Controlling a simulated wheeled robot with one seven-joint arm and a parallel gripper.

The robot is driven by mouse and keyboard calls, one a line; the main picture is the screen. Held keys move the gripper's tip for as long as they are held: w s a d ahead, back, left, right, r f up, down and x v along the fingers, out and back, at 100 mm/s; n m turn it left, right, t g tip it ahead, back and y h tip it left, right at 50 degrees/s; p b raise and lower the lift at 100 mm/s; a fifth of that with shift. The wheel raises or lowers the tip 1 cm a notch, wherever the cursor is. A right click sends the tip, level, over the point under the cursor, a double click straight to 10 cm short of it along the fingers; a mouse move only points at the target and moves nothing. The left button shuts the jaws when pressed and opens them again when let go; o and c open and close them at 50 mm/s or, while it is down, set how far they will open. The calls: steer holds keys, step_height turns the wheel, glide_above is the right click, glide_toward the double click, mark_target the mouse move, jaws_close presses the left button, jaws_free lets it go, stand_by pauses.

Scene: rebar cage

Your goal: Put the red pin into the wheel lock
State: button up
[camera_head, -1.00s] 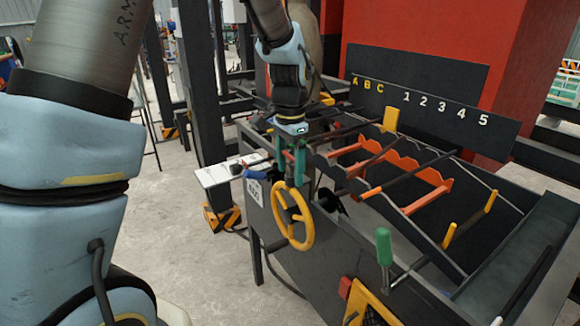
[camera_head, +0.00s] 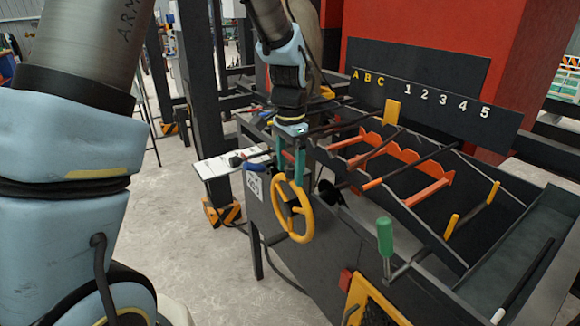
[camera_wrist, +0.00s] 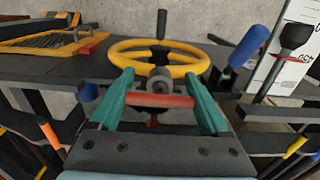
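The yellow handwheel (camera_head: 309,222) is on the near side panel of the dark machine. In the wrist view its ring (camera_wrist: 160,44) lies just beyond my fingertips. A grey round fitting (camera_wrist: 160,80), apparently the wheel lock, sits near its hub between the fingertips. My gripper (camera_wrist: 159,76) points down with two teal fingers wide apart. The red pin (camera_wrist: 160,101) lies crosswise between them, filling the gap from finger to finger. In the head view my gripper (camera_head: 292,170) is above the wheel, with the red pin (camera_head: 287,156) partly hidden. Whether the pin touches the lock is unclear.
A green-handled lever (camera_head: 385,238) stands right of the wheel. A blue-handled lever (camera_wrist: 249,46) is close to the right finger. Orange notched racks (camera_head: 400,155) and dark bars fill the machine top. A yellow mesh guard (camera_head: 372,300) is at the bottom.

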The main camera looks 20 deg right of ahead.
steer(key=shift+o, duration=1.4)
step_height(320, 180, up, 11)
steer(key=shift+f+b, duration=0.1)
steer(key=shift+b, duration=0.8)
steer(key=s+a+f+n, duration=0.1)
steer(key=a+f+n, duration=0.2)
steer(key=a, duration=0.7)
steer(key=s+a+f+n+t, duration=0.1)
steer(key=a+f+n, duration=0.2)
steer(key=a+n, duration=0.4)
steer(key=s+a+f+n, duration=0.2)
steer(key=a+f+n, duration=0.2)
steer(key=a, duration=0.9)
steer(key=shift+n+t, duration=0.3)
steer(key=shift+n, duration=0.1)
